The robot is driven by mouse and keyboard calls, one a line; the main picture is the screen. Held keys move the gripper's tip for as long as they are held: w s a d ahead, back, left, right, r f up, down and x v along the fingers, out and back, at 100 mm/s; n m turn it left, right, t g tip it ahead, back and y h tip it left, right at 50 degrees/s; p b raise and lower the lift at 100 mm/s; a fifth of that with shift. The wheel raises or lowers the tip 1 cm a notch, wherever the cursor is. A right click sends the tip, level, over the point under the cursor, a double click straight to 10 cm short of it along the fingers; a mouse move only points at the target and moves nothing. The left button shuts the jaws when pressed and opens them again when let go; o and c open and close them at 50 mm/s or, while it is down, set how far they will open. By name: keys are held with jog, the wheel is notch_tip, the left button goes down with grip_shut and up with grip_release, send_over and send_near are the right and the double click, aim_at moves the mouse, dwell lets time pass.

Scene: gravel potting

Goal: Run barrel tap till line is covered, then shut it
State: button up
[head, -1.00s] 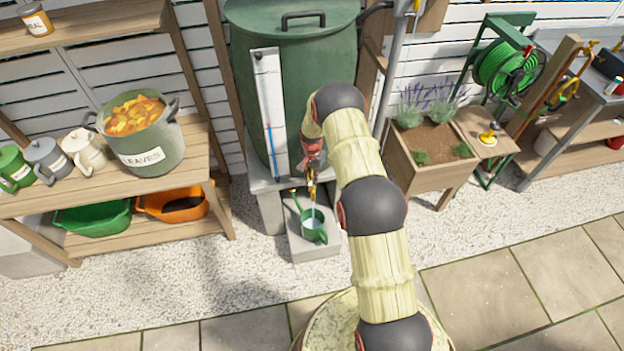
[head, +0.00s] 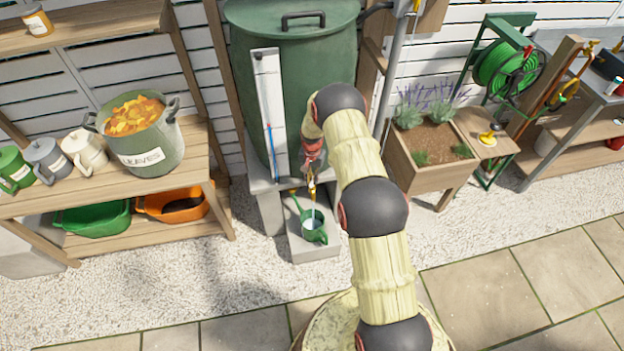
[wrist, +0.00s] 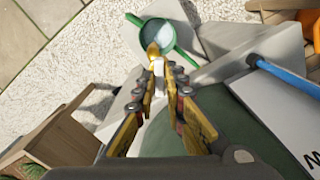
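The green rain barrel (head: 335,70) stands on a grey block stand, with a white gauge board and blue tube (head: 272,140) on its front. Its brass tap (wrist: 153,50) is low on the front, mostly hidden by my arm in the head view. A thin stream of water falls into a small green watering can (head: 313,233) on the lower block. The can also shows in the wrist view (wrist: 170,32), with pale water inside; no line can be made out. My gripper (wrist: 158,80) is at the tap, fingertips close together around a pale piece; whether they grip it is unclear.
A wooden shelf (head: 110,195) at left holds a leaves pot (head: 150,140), several jugs and tubs below. A planter (head: 430,165) and a green hose reel (head: 505,70) stand at right. Gravel and paving in front are clear.

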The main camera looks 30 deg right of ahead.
aim_at(312, 180)
jog(key=o, duration=0.3)
jog(key=shift+o, duration=0.2)
notch_tip(312, 180, up, 12)
dwell(0.5)
